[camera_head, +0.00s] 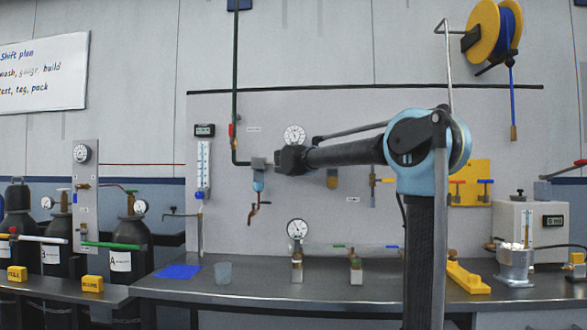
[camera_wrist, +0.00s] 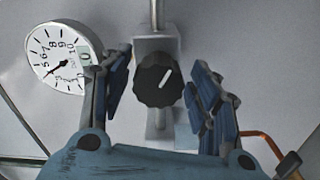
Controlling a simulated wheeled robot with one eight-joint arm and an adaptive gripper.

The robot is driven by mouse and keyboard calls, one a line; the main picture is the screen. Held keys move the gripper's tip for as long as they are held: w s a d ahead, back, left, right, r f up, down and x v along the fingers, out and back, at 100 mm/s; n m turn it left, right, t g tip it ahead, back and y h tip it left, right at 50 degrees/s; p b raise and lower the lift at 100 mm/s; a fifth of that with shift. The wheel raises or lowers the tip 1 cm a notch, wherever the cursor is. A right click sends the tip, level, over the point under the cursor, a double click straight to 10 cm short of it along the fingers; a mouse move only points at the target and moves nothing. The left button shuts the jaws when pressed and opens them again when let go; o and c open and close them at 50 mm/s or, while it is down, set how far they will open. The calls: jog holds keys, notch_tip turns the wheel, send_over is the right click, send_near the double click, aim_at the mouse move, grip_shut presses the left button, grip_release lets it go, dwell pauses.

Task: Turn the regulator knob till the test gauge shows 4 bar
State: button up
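The black ribbed regulator knob (camera_wrist: 156,84), with a white pointer line tilted up and right, shows in the wrist view on a grey block. My gripper (camera_wrist: 160,76) has a blue-padded finger on each side of it, with a visible gap at both sides. In the head view my gripper (camera_head: 289,160) is at the wall panel beside the regulator fitting (camera_head: 260,165), and the knob is hidden there. A round white gauge (camera_wrist: 62,58) is left of the knob in the wrist view. Its needle points down-left; I cannot read it surely. A wall gauge (camera_head: 294,135) stands just above my gripper.
A second gauge (camera_head: 298,228) stands on the bench (camera_head: 230,292). A green pipe (camera_head: 235,80) runs down the panel. An orange bent tube (camera_wrist: 266,138) is near my right finger.

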jog(key=s, duration=1.2)
jog(key=shift+a, duration=0.2)
jog(key=shift+d+f, duration=0.1)
jog(key=s+d+f+m+g+h, duration=0.2)
jog(key=s+d+f+m+g, duration=0.15)
jog(key=d+f, duration=0.6)
jog(key=s+d+f+m+g+h, duration=0.25)
jog(key=s+d+f+m, duration=0.35)
jog(key=d, duration=0.6)
jog(key=s+d+f+m+g, duration=0.1)
jog(key=s+d+f+g, duration=0.1)
jog(key=s+d+f, duration=0.45)
jog(key=s+d+f+g, duration=0.2)
jog(key=s+f, duration=0.1)
jog(key=f, duration=0.6)
jog(key=s+a+f+m+g+y, duration=0.1)
jog(key=s+f+m+g+y, duration=0.3)
jog(key=s+f, duration=1.8)
jog(key=shift+a+f+g+y, duration=0.2)
jog(key=shift+a+g+y, duration=0.25)
jog(key=shift+g, duration=0.45)
